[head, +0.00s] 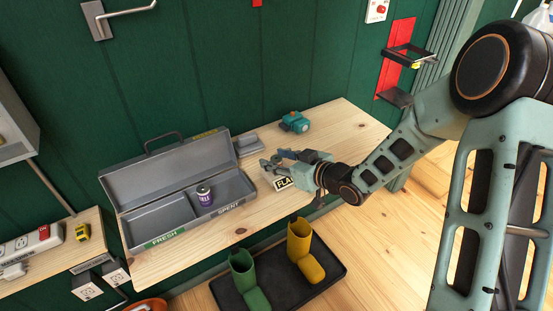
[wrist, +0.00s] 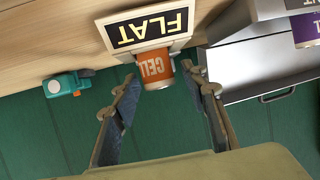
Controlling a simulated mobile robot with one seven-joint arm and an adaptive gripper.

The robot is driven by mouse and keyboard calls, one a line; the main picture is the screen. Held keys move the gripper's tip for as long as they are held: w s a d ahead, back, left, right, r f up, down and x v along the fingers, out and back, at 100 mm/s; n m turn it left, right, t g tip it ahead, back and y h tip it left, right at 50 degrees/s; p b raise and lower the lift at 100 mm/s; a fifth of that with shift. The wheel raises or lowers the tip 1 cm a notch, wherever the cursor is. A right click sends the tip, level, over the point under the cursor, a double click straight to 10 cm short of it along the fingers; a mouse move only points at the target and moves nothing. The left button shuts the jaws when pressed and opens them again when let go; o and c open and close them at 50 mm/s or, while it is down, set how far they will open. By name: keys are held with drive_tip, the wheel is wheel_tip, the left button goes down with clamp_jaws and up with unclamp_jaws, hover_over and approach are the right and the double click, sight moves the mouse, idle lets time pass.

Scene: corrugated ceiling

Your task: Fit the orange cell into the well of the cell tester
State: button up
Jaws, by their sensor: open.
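The orange cell (wrist: 158,72), marked CELL, shows in the wrist view against the cell tester (wrist: 181,46), a pale block with a black and yellow FLAT sign. The cell's lower end is hidden by the tester, so I cannot tell how deep it sits in the well. My gripper (wrist: 163,86) is open, with one fingertip on each side of the cell and visible gaps beside it. In the head view my gripper (head: 275,163) is at the tester's FLAT sign (head: 284,184) on the bench; the cell is hidden there.
An open grey toolbox (head: 150,183) stands left on the wooden bench (head: 345,125), with compartments labelled FRESH and SPENT. A purple cell (head: 204,195) stands in the SPENT side. A teal object (head: 295,122) lies behind. Green (head: 243,268) and yellow boots (head: 300,240) stand below on a black tray.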

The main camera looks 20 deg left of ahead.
drive_tip(key=shift+r, duration=0.2)
drive_tip(key=p+v, duration=0.1)
drive_tip(key=v, duration=1.1)
